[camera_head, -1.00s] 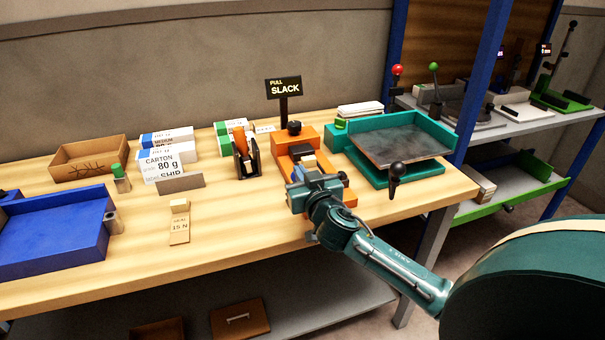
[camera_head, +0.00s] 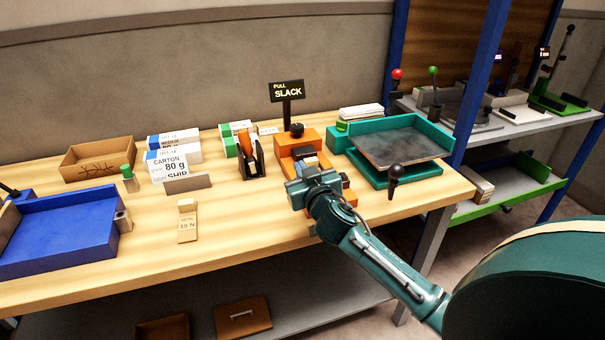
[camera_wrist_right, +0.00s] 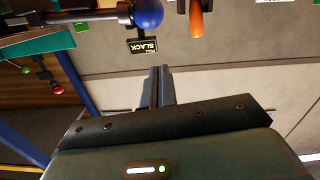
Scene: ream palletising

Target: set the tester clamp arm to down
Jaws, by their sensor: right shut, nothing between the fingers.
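The tester is the orange device (camera_head: 290,140) with a black knob on top, near the back of the bench beside a black sign reading PULL SLACK (camera_head: 287,91). My right gripper (camera_head: 309,170) is over the front of the tester and hides much of it. In the right wrist view, a dark bar with a blue ball (camera_wrist_right: 148,12), apparently the clamp arm, crosses the top of the picture. My right fingers (camera_wrist_right: 158,88) are together and empty, apart from the ball in that picture. Whether the arm is raised or lowered I cannot tell. My left gripper is out of view.
A teal tray stand (camera_head: 398,122) with a black-knobbed lever (camera_head: 394,173) is close on the right. A tape dispenser (camera_head: 250,158) and paper reams (camera_head: 173,165) are to the left. A blue tray (camera_head: 60,240) lies far left. The bench's front middle is mostly clear.

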